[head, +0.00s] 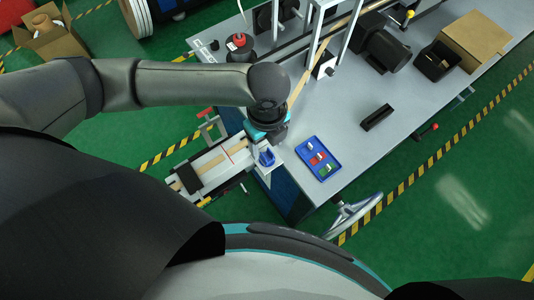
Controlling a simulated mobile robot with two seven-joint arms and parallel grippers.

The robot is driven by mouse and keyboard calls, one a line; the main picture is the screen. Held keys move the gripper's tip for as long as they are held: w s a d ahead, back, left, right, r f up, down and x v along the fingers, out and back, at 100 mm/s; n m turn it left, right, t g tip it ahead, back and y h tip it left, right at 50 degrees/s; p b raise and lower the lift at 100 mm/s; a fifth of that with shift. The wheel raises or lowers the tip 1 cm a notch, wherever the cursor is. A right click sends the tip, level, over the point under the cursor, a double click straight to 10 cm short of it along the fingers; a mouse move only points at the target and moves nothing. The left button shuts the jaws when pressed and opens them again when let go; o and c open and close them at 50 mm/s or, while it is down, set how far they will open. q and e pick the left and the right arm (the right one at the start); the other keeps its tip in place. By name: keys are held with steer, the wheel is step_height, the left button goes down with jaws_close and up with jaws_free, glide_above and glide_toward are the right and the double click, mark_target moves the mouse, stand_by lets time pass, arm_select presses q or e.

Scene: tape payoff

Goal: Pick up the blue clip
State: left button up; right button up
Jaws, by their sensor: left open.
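My left gripper (267,147) points down at the near left corner of the workbench, below its dark wrist and teal ring. It is open; its fingertips are small and partly hidden by the wrist. A small blue piece, which looks like the blue clip (267,158), shows right at the gripper, over a pale surface. I cannot tell whether the fingers touch it. A blue tray (326,172) lies on the bench just right of the gripper, holding small red, white and green pieces. My right gripper is not in view.
A pale track with a dark block (187,178) extends left of the gripper. A black holder (377,117) stands right of the tray. A motor (384,50), black bin (437,61) and cardboard box (474,39) stand farther back. The bench between tray and holder is clear.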

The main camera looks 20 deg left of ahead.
mark_target(267, 153)
arm_select(q)
step_height(267, 153, down, 5)
steer(key=shift+s+f, duration=0.1)
steer(key=shift+c, duration=0.3)
jaws_close()
stand_by(0.4)
